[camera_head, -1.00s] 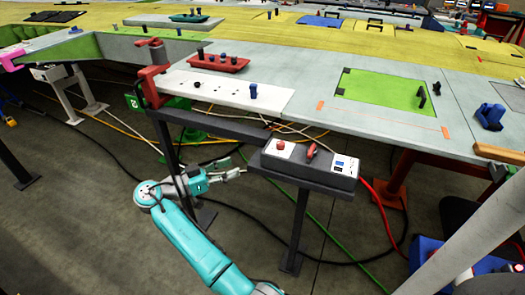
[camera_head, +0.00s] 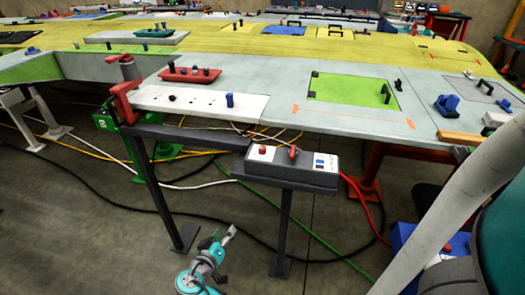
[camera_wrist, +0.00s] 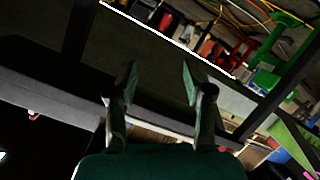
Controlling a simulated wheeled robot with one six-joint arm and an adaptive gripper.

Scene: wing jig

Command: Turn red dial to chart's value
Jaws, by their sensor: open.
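A dark control box (camera_head: 288,172) stands on a post in front of the long work table. Its sloped top carries a red knob (camera_head: 293,153) near the middle, which looks like the red dial, and a smaller red button (camera_head: 263,150) on a white plate at its left. The dial's pointer and marks are too small to read. I cannot make out a chart with a value. My gripper (camera_head: 231,234) is low in front of the box and to its left, well apart from it. In the wrist view my gripper (camera_wrist: 158,75) is open, with nothing between its fingers.
A dark bar (camera_head: 190,136) runs from the red clamp (camera_head: 122,103) to the box. A dark leg (camera_head: 165,195) stands left of my gripper. Cables, including a green one (camera_head: 320,248), lie on the floor. The worktable (camera_head: 285,118) is behind the box.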

